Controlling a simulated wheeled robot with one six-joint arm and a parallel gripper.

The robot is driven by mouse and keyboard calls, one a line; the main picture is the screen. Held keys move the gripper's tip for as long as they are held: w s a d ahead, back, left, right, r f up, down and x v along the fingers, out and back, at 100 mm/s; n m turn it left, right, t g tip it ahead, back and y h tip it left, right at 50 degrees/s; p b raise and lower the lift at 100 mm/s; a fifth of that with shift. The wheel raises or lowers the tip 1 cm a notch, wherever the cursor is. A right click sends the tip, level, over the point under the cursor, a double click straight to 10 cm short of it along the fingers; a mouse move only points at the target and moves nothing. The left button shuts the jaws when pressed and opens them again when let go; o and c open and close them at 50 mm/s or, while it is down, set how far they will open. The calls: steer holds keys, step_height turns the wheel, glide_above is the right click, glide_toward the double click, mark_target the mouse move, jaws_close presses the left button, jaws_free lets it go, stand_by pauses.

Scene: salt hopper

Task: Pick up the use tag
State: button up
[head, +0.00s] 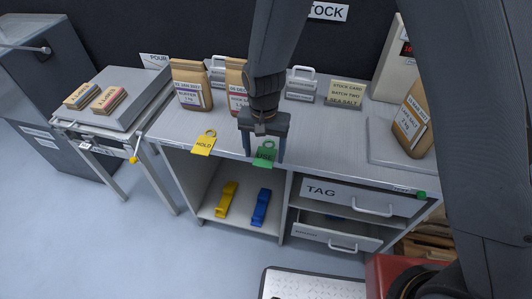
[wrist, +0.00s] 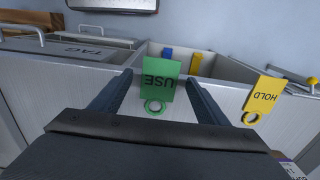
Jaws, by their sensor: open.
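In the wrist view my gripper (wrist: 158,80) has one finger on each side of the tag, with gaps between. I cannot tell how deep the tag sits between the fingers.
Paper bags (head: 191,88) stand behind, and a bag (head: 412,120) is on a scale at right. Below are a yellow scoop-like item (head: 226,198), a blue one (head: 261,207), a TAG drawer (head: 345,197) and a partly open drawer (head: 335,236).

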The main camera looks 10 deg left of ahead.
steer(key=shift+f, duration=0.1)
steer(key=shift+c, duration=0.2)
steer(key=c, duration=1.1)
